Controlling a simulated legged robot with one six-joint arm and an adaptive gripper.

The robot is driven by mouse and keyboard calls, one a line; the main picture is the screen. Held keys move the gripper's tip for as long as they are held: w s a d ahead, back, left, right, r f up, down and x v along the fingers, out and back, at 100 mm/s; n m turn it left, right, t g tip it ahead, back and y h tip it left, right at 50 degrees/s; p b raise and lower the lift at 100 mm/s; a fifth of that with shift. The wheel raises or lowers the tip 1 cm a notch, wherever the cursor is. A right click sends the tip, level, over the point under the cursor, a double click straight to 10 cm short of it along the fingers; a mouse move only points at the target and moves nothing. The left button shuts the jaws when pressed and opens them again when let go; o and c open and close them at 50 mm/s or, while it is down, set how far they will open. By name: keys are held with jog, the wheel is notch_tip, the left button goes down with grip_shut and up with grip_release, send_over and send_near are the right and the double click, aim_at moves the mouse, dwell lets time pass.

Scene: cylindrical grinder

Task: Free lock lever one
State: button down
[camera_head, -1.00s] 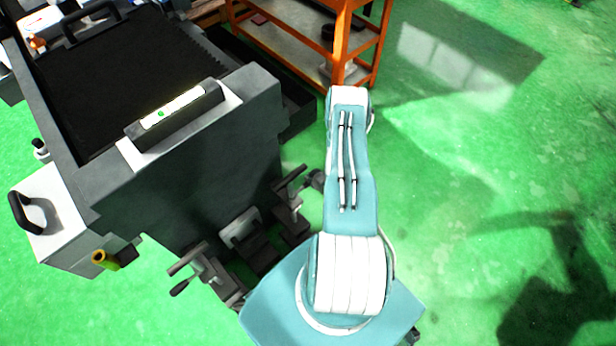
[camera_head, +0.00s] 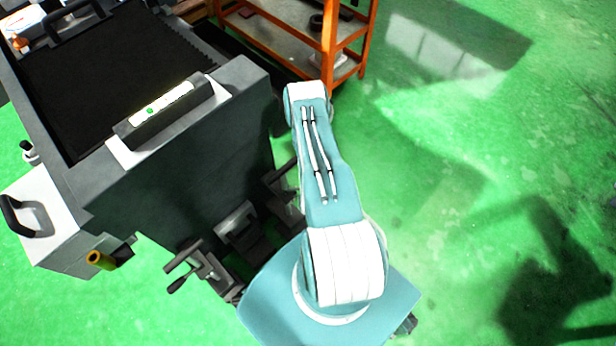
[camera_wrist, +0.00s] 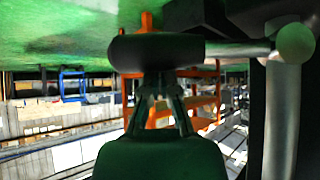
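Two clamp-like levers with dark handles are at the foot of the grey machine in the head view: the left one (camera_head: 184,264) and the right one (camera_head: 280,176), partly hidden by my arm. I cannot tell which is lock lever one. In the wrist view my gripper (camera_wrist: 160,85) points at a dark rounded handle (camera_wrist: 155,50), which covers the fingertips. Whether the fingers touch or hold the handle is unclear. My gripper is hidden in the head view.
The grey machine (camera_head: 190,170) fills the left, with a white box with a black handle (camera_head: 40,225) and a yellow knob (camera_head: 100,260) at its front left. An orange shelf (camera_head: 330,45) stands behind. The green floor on the right is clear.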

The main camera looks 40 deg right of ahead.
jog(key=s+a+m+g+h, duration=0.2)
jog(key=s+a+m+g, duration=0.1)
jog(key=a+m+g, duration=0.1)
jog(key=a+m, duration=0.1)
jog(key=m, duration=0.1)
jog(key=shift+s+a+m+g, duration=0.2)
jog(key=shift+s+m+g, duration=0.1)
jog(key=shift+a, duration=0.1)
dwell(0.4)
